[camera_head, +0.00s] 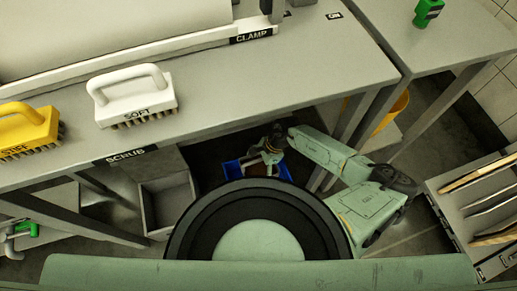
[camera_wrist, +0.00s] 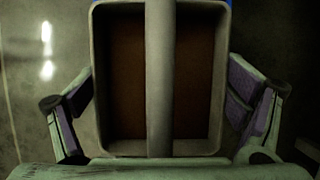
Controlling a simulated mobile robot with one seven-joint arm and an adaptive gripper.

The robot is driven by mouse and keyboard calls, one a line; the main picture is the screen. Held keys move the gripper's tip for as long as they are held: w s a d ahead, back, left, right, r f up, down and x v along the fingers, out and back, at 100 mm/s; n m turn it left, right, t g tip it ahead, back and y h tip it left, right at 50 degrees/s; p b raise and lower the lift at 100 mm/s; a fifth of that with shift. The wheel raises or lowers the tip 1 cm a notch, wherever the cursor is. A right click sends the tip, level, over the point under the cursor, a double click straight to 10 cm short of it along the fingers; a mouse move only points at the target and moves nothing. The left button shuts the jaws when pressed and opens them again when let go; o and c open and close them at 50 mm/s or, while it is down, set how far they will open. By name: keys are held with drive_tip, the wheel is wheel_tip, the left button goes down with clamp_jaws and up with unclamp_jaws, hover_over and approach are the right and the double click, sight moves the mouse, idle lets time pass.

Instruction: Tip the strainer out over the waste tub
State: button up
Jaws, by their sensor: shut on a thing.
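My gripper (camera_head: 266,152) reaches low under the workbench, over a blue tub (camera_head: 231,172) with something brown inside. In the wrist view my gripper (camera_wrist: 160,117) has its purple-padded fingers on either side, shut on the strainer. The strainer appears to be the grey rectangular frame with a bar (camera_wrist: 160,75) along its middle. A plain brown surface shows through on both sides of the bar; I cannot tell if it is scraps or the tub's inside. Slivers of blue show at the frame's upper corners. The exact grip contact is hidden.
A grey open bin (camera_head: 167,205) stands left of the blue tub. Bench legs (camera_head: 352,125) and a yellow bucket (camera_head: 393,112) are to the right. White (camera_head: 135,97) and yellow (camera_head: 28,130) brushes lie on the bench. A rack of utensils (camera_head: 480,210) stands at the right.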

drive_tip(key=shift+a+r+p, duration=0.1)
drive_tip(key=shift+a+p, duration=0.05)
drive_tip(key=shift+p, duration=0.15)
drive_tip(key=shift+s+r+t+h+p, duration=0.15)
drive_tip(key=shift+t+h+p, duration=0.15)
drive_tip(key=shift+h+p, duration=0.35)
drive_tip(key=shift+a+h+p, duration=0.2)
drive_tip(key=shift+h+p, duration=0.35)
drive_tip(key=shift+p, duration=0.35)
drive_tip(key=h, duration=0.1)
drive_tip(key=t+h+p, duration=0.1)
drive_tip(key=h, duration=0.1)
drive_tip(key=shift+a+f, duration=0.15)
drive_tip(key=shift+f, duration=0.1)
drive_tip(key=h+b, duration=0.1)
drive_tip(key=h, duration=0.1)
drive_tip(key=f+t+h+b, duration=0.1)
drive_tip(key=h, duration=0.1)
drive_tip(key=shift+t, duration=0.3)
drive_tip(key=shift+t+h+b, duration=0.3)
drive_tip(key=shift+h+b, duration=0.6)
drive_tip(key=shift+b, duration=0.1)
drive_tip(key=shift+r+h, duration=0.25)
drive_tip(key=shift+h, duration=0.15)
drive_tip(key=shift+t+h+b, duration=0.4)
drive_tip(key=shift+t+h, duration=0.1)
drive_tip(key=shift+h, duration=0.6)
